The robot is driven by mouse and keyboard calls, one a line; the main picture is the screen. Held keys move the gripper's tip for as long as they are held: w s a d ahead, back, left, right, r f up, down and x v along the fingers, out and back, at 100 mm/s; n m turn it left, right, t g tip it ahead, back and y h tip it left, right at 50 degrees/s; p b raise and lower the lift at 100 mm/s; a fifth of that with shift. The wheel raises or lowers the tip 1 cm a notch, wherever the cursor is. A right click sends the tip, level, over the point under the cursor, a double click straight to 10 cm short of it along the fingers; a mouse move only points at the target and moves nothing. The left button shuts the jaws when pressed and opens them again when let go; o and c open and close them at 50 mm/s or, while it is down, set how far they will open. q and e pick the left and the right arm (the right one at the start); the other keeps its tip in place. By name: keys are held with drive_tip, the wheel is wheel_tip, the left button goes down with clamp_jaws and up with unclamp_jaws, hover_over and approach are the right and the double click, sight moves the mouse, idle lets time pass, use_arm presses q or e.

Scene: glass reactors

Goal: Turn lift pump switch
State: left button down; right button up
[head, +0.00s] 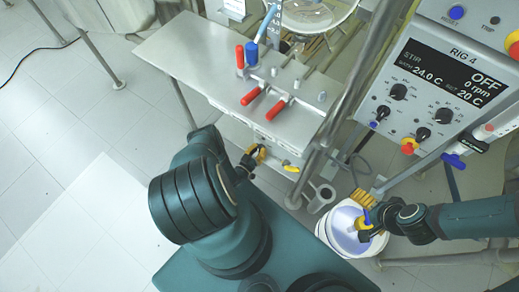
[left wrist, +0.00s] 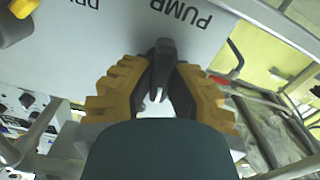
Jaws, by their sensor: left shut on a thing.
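The pump switch (left wrist: 161,58) is a dark lever with a pale tip on a grey panel (left wrist: 105,45), below the printed word PUMP. My left gripper (left wrist: 158,82) has its ribbed yellow fingers on both sides of the switch and is shut on it. In the head view my left gripper (head: 259,154) is at the front edge of the steel bench, and the switch is hidden there. My right gripper (head: 366,226) is over a white bucket at the lower right; its jaw opening is unclear.
The steel bench (head: 190,52) carries red and blue handled valves (head: 252,95). A yellow handle (head: 291,168) is on its front, right of my left gripper. The RIG 4 control box (head: 440,75) stands at right. The white bucket (head: 340,228) is on the floor.

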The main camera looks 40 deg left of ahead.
use_arm(q)
drive_tip(key=shift+n, duration=0.6)
drive_tip(key=c, duration=0.9)
unclamp_jaws()
drive_tip(key=shift+c, duration=0.2)
drive_tip(key=s+d, duration=0.1)
drive_tip(key=s, duration=1.1)
drive_tip(key=shift+d, duration=0.15)
